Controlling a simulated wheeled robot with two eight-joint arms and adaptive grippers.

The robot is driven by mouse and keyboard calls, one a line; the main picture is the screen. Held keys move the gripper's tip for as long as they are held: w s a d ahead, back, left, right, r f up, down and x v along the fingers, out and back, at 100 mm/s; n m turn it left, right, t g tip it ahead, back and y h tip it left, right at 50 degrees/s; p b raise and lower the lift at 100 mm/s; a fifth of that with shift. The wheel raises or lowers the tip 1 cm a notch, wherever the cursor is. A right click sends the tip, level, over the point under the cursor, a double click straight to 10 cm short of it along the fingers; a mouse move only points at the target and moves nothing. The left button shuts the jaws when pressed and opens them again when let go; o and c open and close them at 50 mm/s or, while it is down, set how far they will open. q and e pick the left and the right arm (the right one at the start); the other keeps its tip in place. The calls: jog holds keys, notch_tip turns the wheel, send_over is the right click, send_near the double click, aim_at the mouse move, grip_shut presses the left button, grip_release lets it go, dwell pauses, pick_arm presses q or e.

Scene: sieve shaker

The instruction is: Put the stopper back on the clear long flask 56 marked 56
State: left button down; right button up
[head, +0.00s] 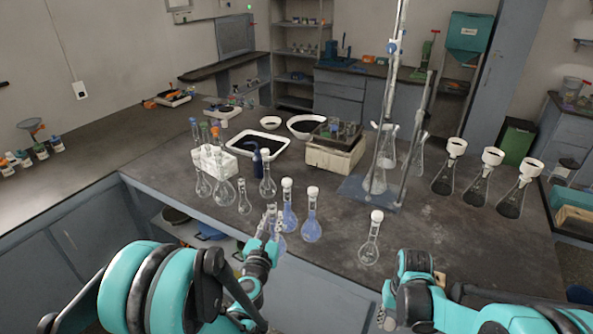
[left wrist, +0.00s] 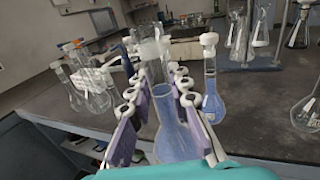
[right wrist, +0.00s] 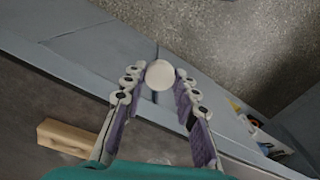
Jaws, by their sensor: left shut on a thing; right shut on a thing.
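My left gripper (head: 268,226) is shut on a long-necked glass flask (left wrist: 178,140) at the front edge of the bench. Its neck is open at the top, and its body looks bluish in the left wrist view. No number on it can be read. My right gripper (right wrist: 160,82) is shut on a round white stopper (right wrist: 160,74), held at its fingertips over the floor in front of the bench. In the head view, the right gripper is low at the bottom, right of the left gripper and apart from the flask; the stopper cannot be made out there.
Two stoppered flasks with blue liquid (head: 288,218) (head: 311,229) stand just behind and right of the held flask. A clear stoppered flask (head: 369,252) stands farther right. A white rack (head: 213,160) and more flasks are at left. A metal stand (head: 365,192) is behind.

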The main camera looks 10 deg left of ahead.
pick_arm(q)
jog(key=s+d, duration=0.2)
jog(key=d, duration=0.7)
jog(key=s+d, duration=0.2)
jog(key=d, duration=0.6)
jog(key=shift+s+d, duration=0.35)
pick_arm(e)
jog(key=w+a+r+n, duration=0.2)
jog(key=w+a+r, duration=0.2)
jog(key=r, duration=0.7)
jog(key=w+a+r+n, duration=0.2)
jog(key=w+a+r, duration=0.2)
jog(key=a+r, duration=0.4)
jog(key=w+a+r+n, duration=0.2)
jog(key=a+r, duration=0.3)
jog(key=r, duration=0.9)
jog(key=shift+w+a+r+n, duration=0.25)
jog(key=shift+w+a+n, duration=0.15)
jog(key=shift+w, duration=0.5)
